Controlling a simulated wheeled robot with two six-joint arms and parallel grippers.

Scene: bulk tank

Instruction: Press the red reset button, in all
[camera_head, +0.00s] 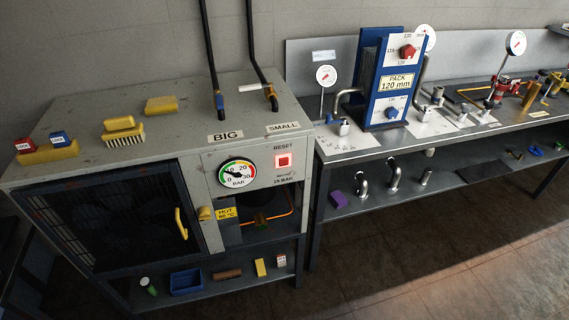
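The red reset button (284,161) sits on a white plate on the front of the grey cabinet (120,170), under the printed word RESET. It is right of the round pressure gauge (237,174) and below the SMALL label. Nothing covers it. Neither of my grippers shows in the head view.
A yellow handle (181,224) and a yellow knob (205,213) stick out from the cabinet front. Two black pipes (211,60) rise from its top. A workbench (400,150) with a blue heat-exchanger pack (391,90) stands to the right. The floor (430,270) in front is clear.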

